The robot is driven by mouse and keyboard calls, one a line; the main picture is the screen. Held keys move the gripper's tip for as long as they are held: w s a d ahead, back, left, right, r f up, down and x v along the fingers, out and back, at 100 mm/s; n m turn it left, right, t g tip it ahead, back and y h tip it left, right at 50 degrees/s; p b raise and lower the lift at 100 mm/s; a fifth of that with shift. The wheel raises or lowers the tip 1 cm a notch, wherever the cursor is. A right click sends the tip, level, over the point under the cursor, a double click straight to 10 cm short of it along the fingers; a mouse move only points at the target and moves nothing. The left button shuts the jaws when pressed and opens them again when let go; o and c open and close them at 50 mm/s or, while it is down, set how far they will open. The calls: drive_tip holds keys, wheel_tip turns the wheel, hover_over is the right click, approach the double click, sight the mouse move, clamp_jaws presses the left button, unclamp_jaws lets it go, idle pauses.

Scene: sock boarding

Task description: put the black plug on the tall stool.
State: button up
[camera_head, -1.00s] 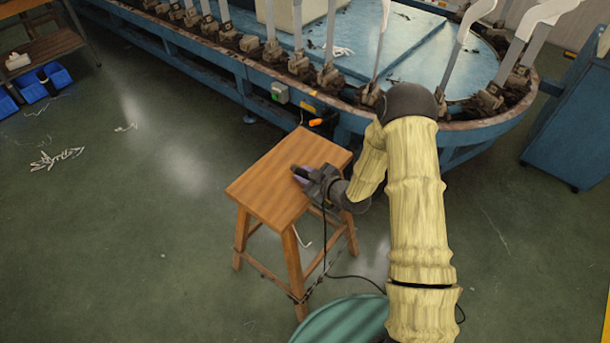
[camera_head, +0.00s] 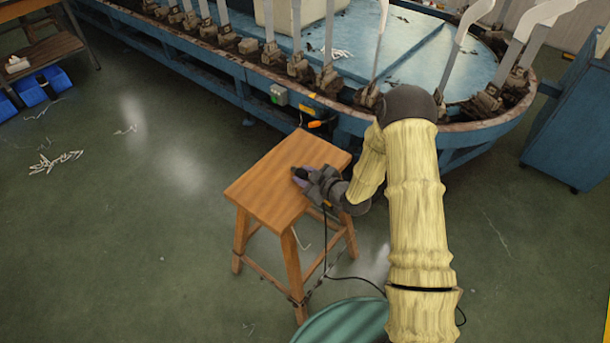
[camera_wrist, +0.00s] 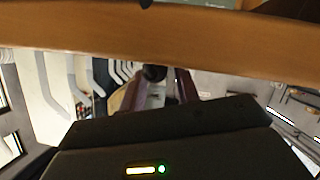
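The tall stool (camera_head: 262,188) is wooden with a square seat and stands in front of the blue machine. My gripper (camera_head: 302,174) is low over the right side of its seat. In the wrist view the stool's wooden edge (camera_wrist: 235,55) crosses the top. The two purplish fingers of my gripper (camera_wrist: 158,88) stand apart there. A small black form, seemingly the black plug (camera_wrist: 153,72), shows between their tips, with a narrow gap on its right. Its contact with the seat is hidden. A black cable (camera_head: 325,240) hangs beside the stool from near my gripper.
A blue oval machine (camera_head: 240,75) with upright white forms runs behind the stool. A green round drum top (camera_head: 340,322) is in front. Blue bins (camera_head: 30,92) and white scraps (camera_head: 55,162) lie at left. A blue cabinet (camera_head: 570,125) stands right.

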drive_tip(key=shift+s+f+p, duration=0.15)
drive_tip(key=shift+s+p, duration=0.25)
drive_tip(key=shift+p, duration=0.25)
drive_tip(key=v, duration=1.1)
drive_tip(key=shift+d+r+b, duration=0.25)
drive_tip(key=shift+r+b, duration=0.05)
drive_tip(key=shift+r, duration=0.1)
